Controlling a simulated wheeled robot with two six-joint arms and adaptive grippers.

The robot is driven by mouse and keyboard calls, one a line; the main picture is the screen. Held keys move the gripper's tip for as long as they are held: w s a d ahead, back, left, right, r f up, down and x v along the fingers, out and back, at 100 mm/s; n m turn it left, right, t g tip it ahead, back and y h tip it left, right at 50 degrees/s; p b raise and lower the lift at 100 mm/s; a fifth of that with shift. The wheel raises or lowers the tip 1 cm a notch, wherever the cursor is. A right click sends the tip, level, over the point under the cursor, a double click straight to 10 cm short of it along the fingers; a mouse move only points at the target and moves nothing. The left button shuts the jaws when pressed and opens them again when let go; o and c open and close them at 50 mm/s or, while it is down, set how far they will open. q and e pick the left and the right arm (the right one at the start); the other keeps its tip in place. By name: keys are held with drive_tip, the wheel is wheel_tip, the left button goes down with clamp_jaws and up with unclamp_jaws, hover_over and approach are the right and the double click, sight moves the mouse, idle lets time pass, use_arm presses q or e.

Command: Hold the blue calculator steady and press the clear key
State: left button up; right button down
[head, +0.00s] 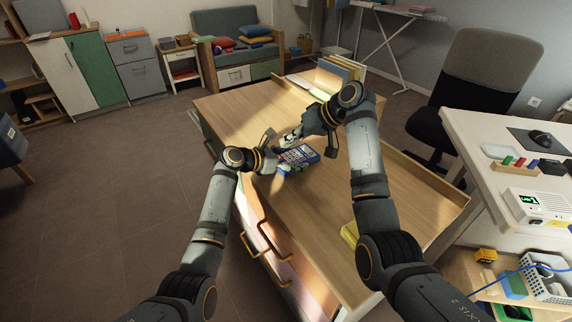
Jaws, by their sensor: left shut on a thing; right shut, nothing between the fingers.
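The blue calculator (299,155) lies on the wooden desk top (400,196), near its left edge, between my two arms. My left gripper (282,167) is shut on the calculator's near left side. My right gripper (290,138) is shut and empty, with its fingertips just above or at the far left part of the calculator. I cannot tell whether they touch it. The keys show only as small pale marks, and I cannot make out the clear key.
A yellow item (349,234) lies near the desk's front edge, partly behind my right arm. Upright folders (343,70) stand at the back of the desk. A black office chair (478,90) and a white table (487,150) stand to the right. The desk's right part is clear.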

idle(0.4)
use_arm(q)
drive_tip(key=o, duration=1.2)
drive_tip(key=shift+c, duration=0.2)
drive_tip(key=v, duration=1.2)
drive_tip(key=shift+f, duration=0.1)
drive_tip(key=shift+s+a, duration=0.1)
